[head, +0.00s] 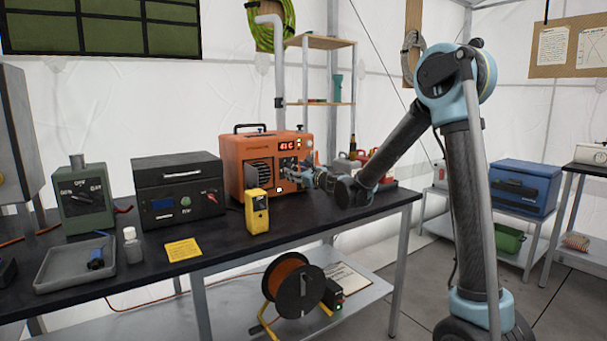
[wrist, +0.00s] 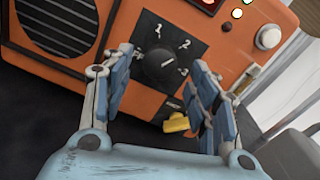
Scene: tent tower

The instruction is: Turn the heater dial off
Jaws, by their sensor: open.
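The orange heater (head: 247,152) stands on the black bench, with a lit red display (head: 289,146) on its front. In the wrist view, its round black dial (wrist: 157,68) sits on a dark plate with the numbers 1, 2 and 3 around it. A small white mark on the dial faces the right side, near 2 and 3; its exact setting is hard to tell. My gripper (wrist: 161,72) is open, with one finger on each side of the dial. Contact with the dial cannot be told. In the head view, my gripper (head: 316,178) is at the heater's right front and hides the dial.
A yellow handheld device (head: 257,212) stands in front of the heater. A black case (head: 178,188) and a green box (head: 87,200) are to its left. A yellow part (wrist: 176,123) shows below the dial. A white round button (wrist: 268,38) is at upper right.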

